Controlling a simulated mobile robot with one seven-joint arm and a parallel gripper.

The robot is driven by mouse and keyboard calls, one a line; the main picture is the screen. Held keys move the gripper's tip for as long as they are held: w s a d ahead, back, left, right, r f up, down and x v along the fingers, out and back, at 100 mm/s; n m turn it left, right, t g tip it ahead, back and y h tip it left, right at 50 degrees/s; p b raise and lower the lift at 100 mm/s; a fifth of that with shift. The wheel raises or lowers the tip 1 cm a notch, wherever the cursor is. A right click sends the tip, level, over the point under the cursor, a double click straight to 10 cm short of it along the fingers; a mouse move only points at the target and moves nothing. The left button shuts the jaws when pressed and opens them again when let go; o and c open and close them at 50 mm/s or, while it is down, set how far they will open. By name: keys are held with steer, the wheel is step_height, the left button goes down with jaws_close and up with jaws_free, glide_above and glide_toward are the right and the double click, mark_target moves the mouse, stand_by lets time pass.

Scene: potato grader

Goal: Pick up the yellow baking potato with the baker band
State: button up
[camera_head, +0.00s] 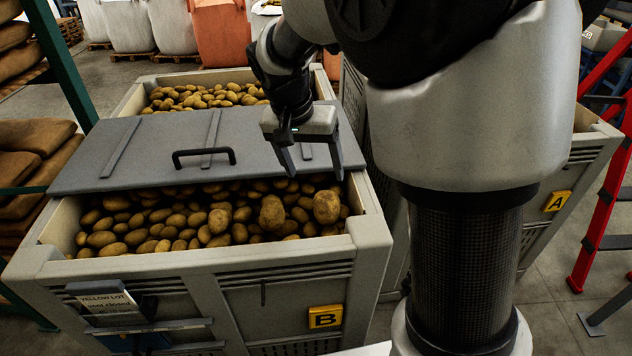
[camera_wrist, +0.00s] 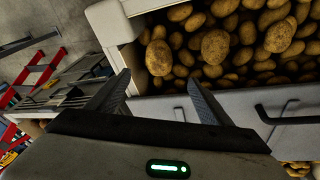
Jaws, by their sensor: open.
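A crate (camera_head: 375,247) marked B, with a "YELLOW LOT" card (camera_head: 103,301), holds many brownish-yellow potatoes. Larger ones stand out at the right: one near the right wall (camera_head: 326,207), one left of it (camera_head: 271,212) and one further left (camera_head: 219,221). Large potatoes also show in the wrist view (camera_wrist: 159,58), (camera_wrist: 215,46), (camera_wrist: 279,36). I cannot make out a band on any of them. My gripper (camera_head: 314,174) is open and empty, above the crate's right side near the lid edge. Its two fingers also show in the wrist view (camera_wrist: 160,82).
A grey lid (camera_head: 120,150) with a black handle (camera_head: 204,153) covers the crate's back part; its front part is open. Another potato crate stands behind. A crate marked A (camera_head: 557,201) and a red ladder (camera_head: 603,190) are at right.

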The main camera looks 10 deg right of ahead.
mark_target(324, 201)
steer(key=b+x, duration=0.1)
steer(key=x, duration=0.8)
steer(key=shift+r, duration=0.1)
steer(key=shift+s+b+x, duration=0.2)
steer(key=shift+b+x, duration=0.2)
steer(key=shift+x, duration=0.95)
steer(key=shift+s+b+x, duration=0.2)
steer(key=shift+b+x, duration=0.2)
steer(key=shift+x, duration=0.9)
steer(key=c, duration=1.2)
steer(key=shift+c, duration=0.6)
steer(key=shift+w, duration=0.1)
